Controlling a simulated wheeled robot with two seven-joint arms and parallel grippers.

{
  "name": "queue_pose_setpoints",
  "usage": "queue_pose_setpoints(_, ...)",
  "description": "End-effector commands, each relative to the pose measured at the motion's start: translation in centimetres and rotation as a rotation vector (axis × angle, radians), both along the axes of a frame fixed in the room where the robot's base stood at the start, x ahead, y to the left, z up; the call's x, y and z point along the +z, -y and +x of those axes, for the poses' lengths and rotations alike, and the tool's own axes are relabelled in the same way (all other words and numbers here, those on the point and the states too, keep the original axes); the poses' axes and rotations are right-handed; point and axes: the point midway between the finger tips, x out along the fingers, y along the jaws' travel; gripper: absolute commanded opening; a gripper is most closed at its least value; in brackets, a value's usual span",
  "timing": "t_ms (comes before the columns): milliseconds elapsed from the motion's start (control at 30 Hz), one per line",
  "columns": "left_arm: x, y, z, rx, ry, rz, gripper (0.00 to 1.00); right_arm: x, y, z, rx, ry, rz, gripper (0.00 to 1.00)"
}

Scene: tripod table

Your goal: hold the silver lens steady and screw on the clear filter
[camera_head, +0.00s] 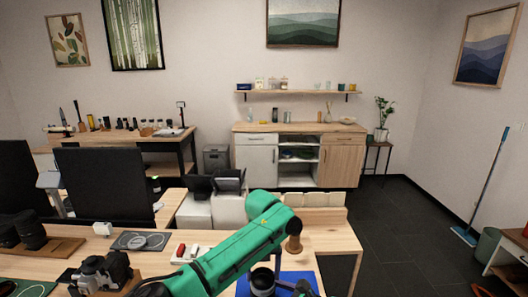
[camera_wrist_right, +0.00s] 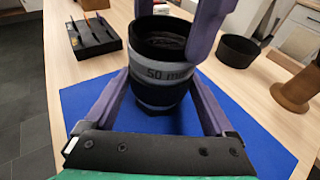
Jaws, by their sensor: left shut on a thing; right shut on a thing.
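The silver lens (camera_wrist_right: 158,75), a black barrel with a grey ring marked "50 m…", stands upright over the blue mat (camera_wrist_right: 75,100). My right gripper (camera_wrist_right: 160,98) is shut on the lens, one purple finger on each side. My left gripper (camera_wrist_right: 178,25) comes down from above, its fingers on either side of the dark rim at the lens top. The clear filter (camera_wrist_right: 168,27) appears as that rim between them; its glass and seating are hard to make out.
A brown wooden piece (camera_wrist_right: 296,90) and a short black cylinder (camera_wrist_right: 238,50) stand right of the mat. A black tray (camera_wrist_right: 96,38) stands left.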

Motion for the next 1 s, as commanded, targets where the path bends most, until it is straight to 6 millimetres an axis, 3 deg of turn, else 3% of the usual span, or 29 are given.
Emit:
queue_pose_setpoints(100, -0.3, -0.2, 0.0, -0.085, -0.003, 0.003, 0.08, 0.1, -0.1, 0.0, 0.003, 0.002, 0.002, 0.58)
queue_pose_setpoints(300, -0.4, -0.2, 0.0, -0.097, -0.003, 0.003, 0.08, 0.1, -0.1, 0.0, 0.003, 0.003, 0.003, 0.58)
queue_pose_setpoints(333, -0.4, -0.2, 0.0, -0.113, -0.005, 0.003, 0.84, 0.1, -0.1, 0.0, 0.003, 0.003, 0.003, 0.58)
queue_pose_setpoints(367, -0.4, -0.2, 0.0, -0.111, -0.005, 0.003, 0.95, 0.2, -0.1, 0.0, 0.003, 0.003, 0.003, 0.58)
queue_pose_setpoints(400, -0.4, -0.2, 0.0, -0.11, -0.005, 0.003, 1.0, 0.2, -0.1, 0.0, 0.003, 0.003, 0.003, 0.58)
queue_pose_setpoints(767, 0.0, -0.1, 0.0, -0.111, -0.001, 0.001, 1.0, 0.1, 0.0, 0.0, 0.0, 0.002, 0.001, 0.58)
queue_pose_setpoints(1000, 2.2, 0.0, 0.0, -0.111, 0.001, -0.001, 1.0, 0.1, 0.0, 0.0, -0.001, 0.002, 0.0, 0.58)
